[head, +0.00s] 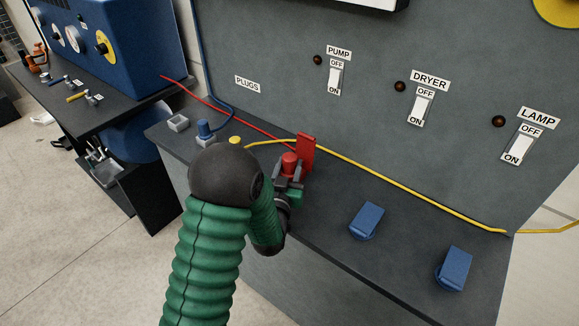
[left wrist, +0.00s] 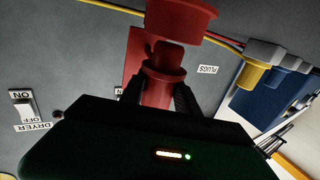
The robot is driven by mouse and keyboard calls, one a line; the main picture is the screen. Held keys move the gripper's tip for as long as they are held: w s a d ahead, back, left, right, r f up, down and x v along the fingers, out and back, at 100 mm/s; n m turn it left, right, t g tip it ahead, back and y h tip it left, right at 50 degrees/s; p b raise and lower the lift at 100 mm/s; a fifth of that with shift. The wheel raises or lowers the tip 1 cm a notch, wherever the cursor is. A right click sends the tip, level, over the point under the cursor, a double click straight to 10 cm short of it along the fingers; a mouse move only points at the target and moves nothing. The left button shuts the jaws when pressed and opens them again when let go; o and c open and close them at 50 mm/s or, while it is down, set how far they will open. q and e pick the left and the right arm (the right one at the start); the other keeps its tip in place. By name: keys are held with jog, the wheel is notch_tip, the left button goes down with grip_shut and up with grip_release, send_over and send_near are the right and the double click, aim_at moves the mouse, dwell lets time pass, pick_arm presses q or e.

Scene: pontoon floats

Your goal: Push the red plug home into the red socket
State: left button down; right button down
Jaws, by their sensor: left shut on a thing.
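My left gripper (head: 289,180) is shut on the red plug (head: 289,162) above the bench top. In the left wrist view its fingers (left wrist: 158,97) close on either side of the plug's body (left wrist: 163,88). The plug's narrower end points toward the round red socket (left wrist: 181,18), a little off its middle. I cannot tell whether the tip has entered it. The socket's red lid (head: 306,152) stands open and upright behind the plug; it also shows in the left wrist view (left wrist: 133,58). In the head view my gripper hides the socket. My right gripper is not in view.
Blue (head: 205,131) and yellow (head: 236,140) plugs and an empty grey holder (head: 178,122) stand to the left. Two blue covers (head: 366,220) (head: 454,268) lie to the right. A yellow cable (head: 400,178) runs along the panel (head: 440,60). A red cable (head: 220,105) runs behind.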

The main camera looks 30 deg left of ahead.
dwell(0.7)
pick_arm(q)
jog(key=shift+b, duration=0.35)
dwell(0.5)
jog(key=shift+f+b, duration=0.6)
jog(key=shift+b, duration=0.15)
jog(key=c, duration=0.8)
grip_release()
